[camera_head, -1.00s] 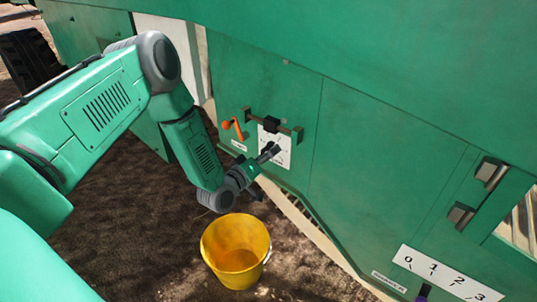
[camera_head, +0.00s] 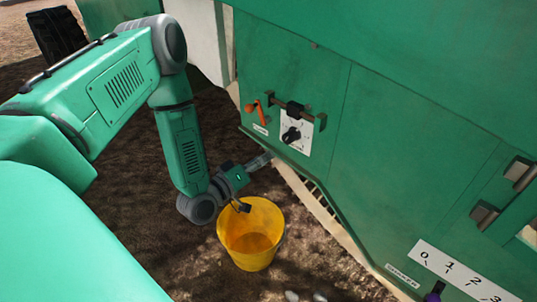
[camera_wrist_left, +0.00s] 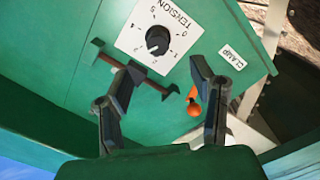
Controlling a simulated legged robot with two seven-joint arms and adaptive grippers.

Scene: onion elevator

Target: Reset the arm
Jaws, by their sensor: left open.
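My left gripper (camera_head: 262,160) is in front of the green machine's lower edge, just above and behind the yellow bucket (camera_head: 252,260) in the head view. In the left wrist view its two dark fingers (camera_wrist_left: 165,82) are spread apart with nothing between them. Beyond them is the green panel with a black tension knob (camera_wrist_left: 158,40) on a white dial plate (camera_head: 296,147). An orange clamp handle (camera_head: 261,113) sits left of the knob in the head view. It also shows in the left wrist view (camera_wrist_left: 193,105). The right gripper is not in view.
The green machine (camera_head: 400,130) fills the right side. A numbered white scale (camera_head: 465,275) with a purple-black knob (camera_head: 434,292) is at the lower right. Dark bare ground (camera_head: 140,215) lies below my arm. A dark wheel (camera_head: 57,32) stands at the upper left.

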